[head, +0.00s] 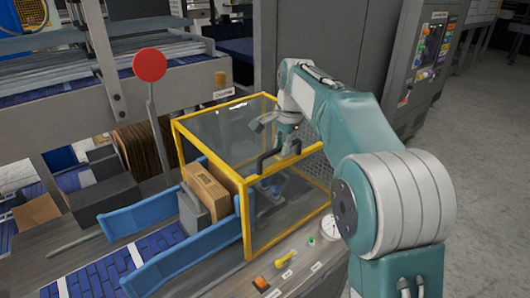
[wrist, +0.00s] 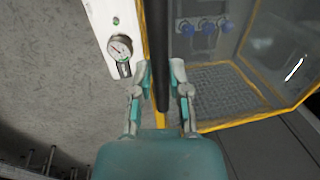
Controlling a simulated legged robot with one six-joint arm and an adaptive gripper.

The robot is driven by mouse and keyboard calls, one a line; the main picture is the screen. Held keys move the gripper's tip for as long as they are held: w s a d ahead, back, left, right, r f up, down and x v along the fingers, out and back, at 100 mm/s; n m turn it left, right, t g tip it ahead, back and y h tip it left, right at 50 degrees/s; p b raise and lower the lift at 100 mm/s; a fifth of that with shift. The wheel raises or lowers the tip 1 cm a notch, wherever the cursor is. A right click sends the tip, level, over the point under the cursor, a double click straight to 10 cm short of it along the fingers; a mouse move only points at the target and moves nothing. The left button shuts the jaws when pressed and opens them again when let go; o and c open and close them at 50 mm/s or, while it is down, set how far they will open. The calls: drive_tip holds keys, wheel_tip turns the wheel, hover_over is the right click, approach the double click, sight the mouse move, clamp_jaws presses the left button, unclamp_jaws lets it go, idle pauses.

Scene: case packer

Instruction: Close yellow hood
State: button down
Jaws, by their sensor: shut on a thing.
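The yellow hood (head: 209,101) is a box-shaped yellow frame with clear panels. It stands over the end of the blue conveyor, and its top looks roughly level in the head view. A black handle (head: 264,163) sits on its front upper edge. My gripper (head: 284,134) is at this handle, above the front of the hood. In the wrist view my gripper (wrist: 160,72) has its two fingers on either side of the dark handle bar (wrist: 157,45), shut on it. The hood's yellow frame (wrist: 252,35) shows to the right. The fingers' contact is partly hidden in the head view.
A red round paddle on a lever (head: 149,65) stands left of the hood. Cartons (head: 207,187) sit between blue guide rails (head: 180,270). A gauge (head: 329,227) and a yellow switch (head: 284,265) are on the front ledge. Grey floor is clear at right.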

drive_tip(key=shift+w+d+r, duration=0.1)
drive_tip(key=shift+w+d, duration=0.85)
drive_tip(key=shift+d, duration=0.25)
drive_tip(key=c, duration=0.6)
unclamp_jaws()
drive_tip(key=shift+w+d, duration=0.1)
wheel_tip(320, 180, up, 12)
drive_tip(key=s+d, duration=0.1)
drive_tip(key=shift+s+d+f, duration=0.15)
drive_tip(key=shift+s+f, duration=0.1)
drive_tip(key=shift+s, duration=0.15)
